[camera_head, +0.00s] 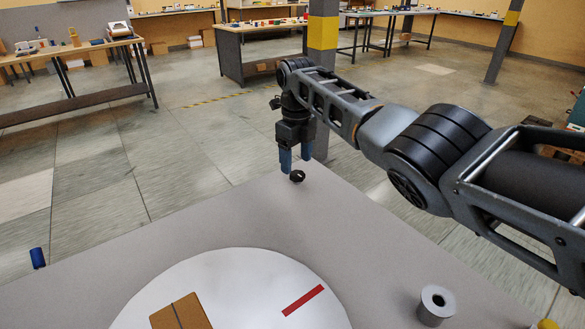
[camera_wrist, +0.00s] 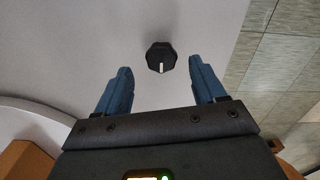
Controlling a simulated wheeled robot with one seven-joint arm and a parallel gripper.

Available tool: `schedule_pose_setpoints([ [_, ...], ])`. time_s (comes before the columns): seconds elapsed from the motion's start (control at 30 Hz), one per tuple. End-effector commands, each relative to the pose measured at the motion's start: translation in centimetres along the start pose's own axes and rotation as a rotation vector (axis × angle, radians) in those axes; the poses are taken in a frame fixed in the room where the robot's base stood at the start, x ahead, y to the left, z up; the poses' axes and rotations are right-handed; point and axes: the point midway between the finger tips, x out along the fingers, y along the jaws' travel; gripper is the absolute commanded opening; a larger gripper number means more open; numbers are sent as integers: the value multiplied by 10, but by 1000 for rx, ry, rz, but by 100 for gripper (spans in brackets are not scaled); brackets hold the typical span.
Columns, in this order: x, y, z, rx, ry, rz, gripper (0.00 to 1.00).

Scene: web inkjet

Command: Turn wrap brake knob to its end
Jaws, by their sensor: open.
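The wrap brake knob (camera_wrist: 160,57) is a small black knob with a white pointer line, set on the grey table top. In the wrist view its pointer faces down, towards my gripper's body. The knob also shows in the head view (camera_head: 297,176), near the table's far corner. My gripper (camera_wrist: 160,82) has two blue fingers, open and empty. In the wrist view the knob lies between the lines of the fingers, a little beyond their tips, with clear room on both sides. In the head view my gripper (camera_head: 295,164) points down just above the knob.
A large white disc (camera_head: 230,270) with a red bar (camera_head: 303,300) and a brown box (camera_head: 181,313) lies at the front. A grey cylinder (camera_head: 436,305) stands at the right. A blue object (camera_head: 37,257) is at the left edge. The table top around the knob is clear.

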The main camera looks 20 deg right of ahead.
Motion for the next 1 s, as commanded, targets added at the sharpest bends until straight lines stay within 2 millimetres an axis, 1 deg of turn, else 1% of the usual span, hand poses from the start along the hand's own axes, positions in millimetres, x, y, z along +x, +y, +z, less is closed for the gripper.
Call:
schedule_pose_setpoints([
  [0.03,9,0,-1,0,2,0,70],
  [0.1,18,0,0,0,1,0,70],
  [0.23,30,0,0,0,1,0,70],
  [0.37,34,0,0,0,0,1,70],
  [0.6,35,0,0,0,0,0,70],
  [1.0,34,0,0,0,0,0,31],
])
